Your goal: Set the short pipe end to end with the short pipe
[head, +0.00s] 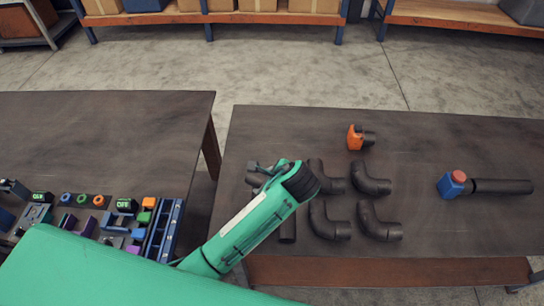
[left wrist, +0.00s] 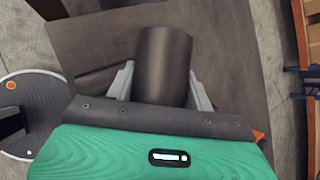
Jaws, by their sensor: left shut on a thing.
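My left gripper (head: 262,170) is over the left part of the right-hand table. Its grey fingers (left wrist: 160,90) are shut on a dark short pipe (left wrist: 165,60), which points away from the wrist in the left wrist view. In the head view the held pipe is mostly hidden by my wrist. Another dark short pipe (head: 287,228) lies on the table just below my wrist, partly covered by the arm. I cannot tell whether the two pipes touch. My right gripper is in neither view.
Several dark elbow pipes (head: 372,178) lie right of my gripper. An orange fitting (head: 355,138) is behind them. A dark pipe (head: 503,186) with a blue and red valve (head: 452,184) lies far right. The left table (head: 100,130) holds small coloured parts. The right table's back is largely clear.

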